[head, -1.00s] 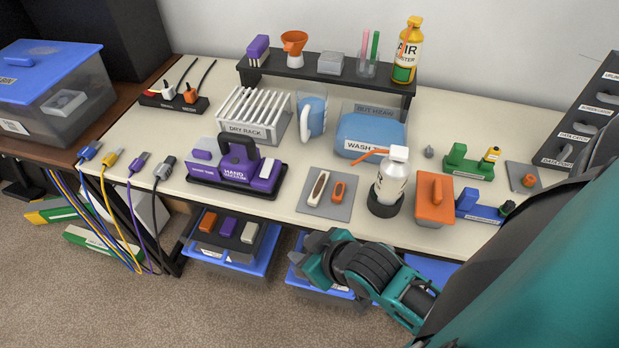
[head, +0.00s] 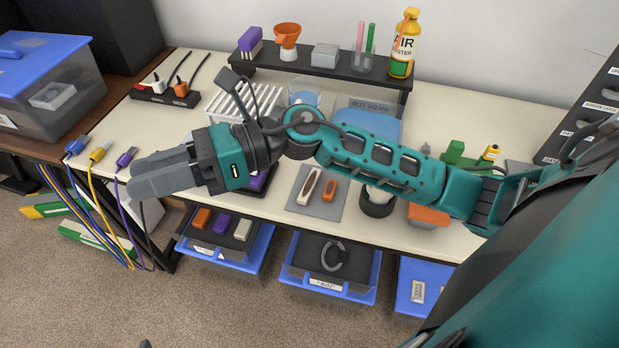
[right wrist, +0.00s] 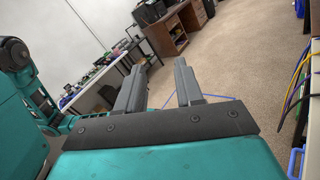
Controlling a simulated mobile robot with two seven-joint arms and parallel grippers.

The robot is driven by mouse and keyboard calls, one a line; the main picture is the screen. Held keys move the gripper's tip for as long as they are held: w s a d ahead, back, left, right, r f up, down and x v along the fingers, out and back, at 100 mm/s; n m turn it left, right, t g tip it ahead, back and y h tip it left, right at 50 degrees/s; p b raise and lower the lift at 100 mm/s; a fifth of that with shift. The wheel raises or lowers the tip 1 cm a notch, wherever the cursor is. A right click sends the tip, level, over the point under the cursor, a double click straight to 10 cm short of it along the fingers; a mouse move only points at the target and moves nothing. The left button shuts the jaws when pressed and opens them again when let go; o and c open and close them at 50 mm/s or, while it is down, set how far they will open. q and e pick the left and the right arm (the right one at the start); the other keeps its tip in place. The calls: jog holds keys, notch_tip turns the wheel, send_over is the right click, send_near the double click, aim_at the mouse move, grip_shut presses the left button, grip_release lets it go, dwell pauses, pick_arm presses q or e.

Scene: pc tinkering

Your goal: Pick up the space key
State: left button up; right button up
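I cannot make out a space key in either view. My right gripper (head: 132,176) reaches in from the right across the workbench and points left, over the bench's left front corner near the cable plugs. Its two grey fingers stand apart in the right wrist view (right wrist: 158,66), with nothing between them but floor and distant furniture. My left gripper cannot be made out in the head view.
A blue-lidded bin (head: 45,75) stands at the left. Blue drawers hang under the bench; one holds orange, purple and white blocks (head: 220,224), another a grey ring (head: 334,256). A black shelf (head: 300,68) stands at the back. A grey mat (head: 322,205) holds two small tools.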

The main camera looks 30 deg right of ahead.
notch_tip(320, 180, down, 4)
jog(key=d+n+g+h, duration=0.2)
jog(key=n+g+h, duration=0.1)
jog(key=n, duration=0.2)
jog(key=n+h, duration=0.8)
jog(key=h, duration=0.7)
send_over(310, 184)
notch_tip(310, 184, down, 6)
notch_tip(310, 184, down, 6)
jog(key=shift+w+a+b, duration=0.1)
jog(key=shift+w+b, duration=0.05)
jog(key=shift+b, duration=0.3)
notch_tip(310, 184, down, 6)
jog(key=shift+f, duration=0.25)
grip_shut()
